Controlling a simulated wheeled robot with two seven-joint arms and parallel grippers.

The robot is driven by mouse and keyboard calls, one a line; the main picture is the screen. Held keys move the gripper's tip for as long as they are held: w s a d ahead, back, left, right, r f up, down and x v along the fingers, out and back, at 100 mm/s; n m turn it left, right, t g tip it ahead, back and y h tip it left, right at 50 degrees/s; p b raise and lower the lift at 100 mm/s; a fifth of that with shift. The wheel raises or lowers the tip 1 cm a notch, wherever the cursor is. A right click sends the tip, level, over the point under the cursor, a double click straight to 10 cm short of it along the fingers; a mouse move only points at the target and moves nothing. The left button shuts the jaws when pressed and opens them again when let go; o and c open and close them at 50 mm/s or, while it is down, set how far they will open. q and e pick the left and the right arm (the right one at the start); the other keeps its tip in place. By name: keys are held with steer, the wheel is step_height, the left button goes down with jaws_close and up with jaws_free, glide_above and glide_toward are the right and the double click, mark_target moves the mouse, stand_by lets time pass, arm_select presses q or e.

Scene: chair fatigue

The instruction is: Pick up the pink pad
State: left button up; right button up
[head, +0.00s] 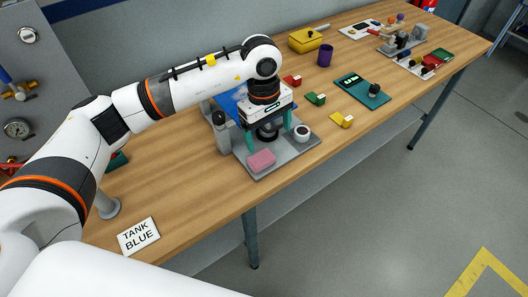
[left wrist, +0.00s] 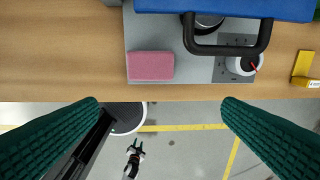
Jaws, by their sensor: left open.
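The pink pad (head: 261,160) is a small flat block on the front left part of a grey plate (head: 285,158) on the wooden table. It also shows in the left wrist view (left wrist: 151,66), fully uncovered, near the table's front edge. My left gripper (head: 267,130) is open and empty above the plate, a little behind and right of the pad in the head view. In the left wrist view its two green fingers (left wrist: 162,106) are spread wide, and the pad lies above the line between the fingertips.
A blue block with a black handle (left wrist: 228,45) stands behind and right of the pad on the plate. A white round dial (head: 302,133) sits at the plate's right. A grey post (head: 221,132) stands left. A TANK BLUE sign (head: 139,236) lies further left; bare table separates them.

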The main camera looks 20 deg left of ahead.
arm_select(q)
steer(key=a, duration=0.2)
steer(key=y+p, duration=0.1)
steer(key=p, duration=0.1)
glide_above(261, 157)
step_height(261, 157, down, 4)
steer(key=shift+f, duration=0.1)
step_height(261, 157, down, 6)
steer(key=shift+f+p, duration=0.1)
steer(key=shift+p, duration=0.45)
steer(key=shift+f, duration=0.45)
steer(key=c, duration=1.1)
steer(key=shift+o, duration=0.2)
steer(key=shift+r, duration=0.1)
